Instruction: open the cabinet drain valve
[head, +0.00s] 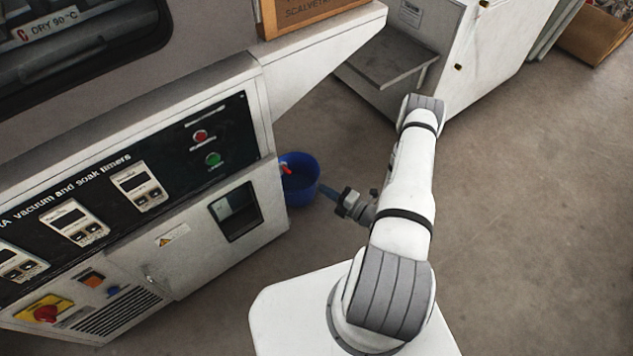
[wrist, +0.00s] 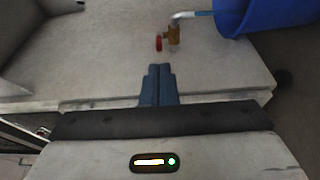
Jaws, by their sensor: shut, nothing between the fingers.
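The drain valve (wrist: 173,35) shows in the wrist view as a small brass body with a pale pipe on the cabinet's light side panel (wrist: 90,60). Its red lever (wrist: 158,43) hangs beside the body, to its left. In the head view only the red lever (head: 286,169) shows clearly, against the blue bucket. My gripper (wrist: 158,68) has its blue fingers shut together with nothing between them. The fingertips lie below the lever in the wrist view, apart from it. In the head view my gripper (head: 325,191) is just right of the bucket.
The blue bucket (head: 301,190) stands by the cabinet's right end, and its wall (wrist: 270,15) fills the wrist view's top right. The cabinet's timer panel (head: 130,190) faces left of my arm. A white machine with a grey shelf (head: 388,62) stands behind. Floor at right is clear.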

